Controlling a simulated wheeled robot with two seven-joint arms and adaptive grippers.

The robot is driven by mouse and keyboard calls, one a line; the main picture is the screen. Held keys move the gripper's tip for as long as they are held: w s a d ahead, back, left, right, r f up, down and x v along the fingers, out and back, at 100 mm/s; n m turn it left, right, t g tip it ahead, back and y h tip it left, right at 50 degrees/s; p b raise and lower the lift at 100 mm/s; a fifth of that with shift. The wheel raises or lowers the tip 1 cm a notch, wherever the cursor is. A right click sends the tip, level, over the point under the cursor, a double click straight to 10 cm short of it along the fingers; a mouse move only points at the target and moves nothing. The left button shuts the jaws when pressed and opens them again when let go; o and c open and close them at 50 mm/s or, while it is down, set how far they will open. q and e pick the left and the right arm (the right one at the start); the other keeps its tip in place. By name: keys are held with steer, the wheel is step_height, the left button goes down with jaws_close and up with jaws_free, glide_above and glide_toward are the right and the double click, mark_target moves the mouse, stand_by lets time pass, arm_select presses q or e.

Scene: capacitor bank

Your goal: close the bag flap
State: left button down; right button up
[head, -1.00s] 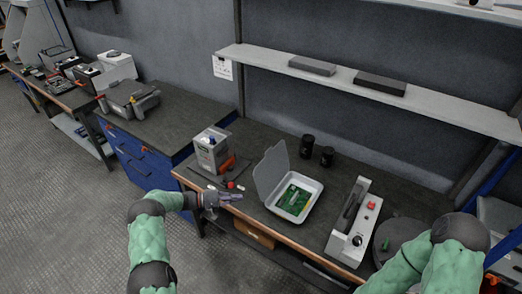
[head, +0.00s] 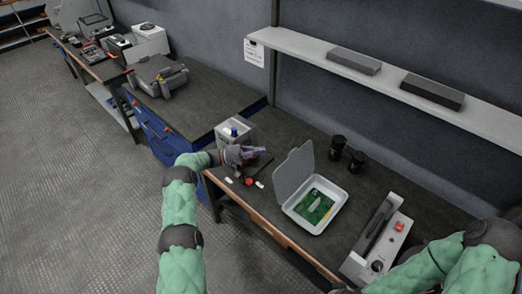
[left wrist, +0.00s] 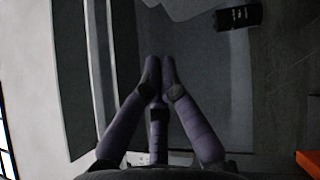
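I see no clear bag. A shallow white container (head: 334,222) stands on the bench with a grey panel-like flap (head: 295,172) raised upright along its left side. A green circuit board (head: 313,204) lies inside it. My left gripper (head: 257,150) is to the left of the flap, apart from it, in front of the white box. In the left wrist view its purple fingers (left wrist: 161,62) converge with their tips together, and nothing shows between them. A pale grey edge at the top of that view may be the flap. My right gripper is out of view; its arm enters at lower right.
A white box (head: 235,129) stands behind the left gripper; small red and white pieces (head: 249,182) lie near the bench's front edge. Two black jars (head: 337,146) stand behind the container. A device with a red button (head: 399,226) stands to its right. A shelf (head: 310,62) runs above.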

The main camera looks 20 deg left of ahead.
arm_select(q)
glide_toward(295, 149)
steer(key=w+d, duration=0.3)
steer(key=w, duration=0.1)
steer(key=shift+s+d+r+p, duration=0.2)
steer(key=shift+s+d+p, duration=0.15)
steer(key=shift+d, duration=0.5)
steer(key=shift+s, duration=0.1)
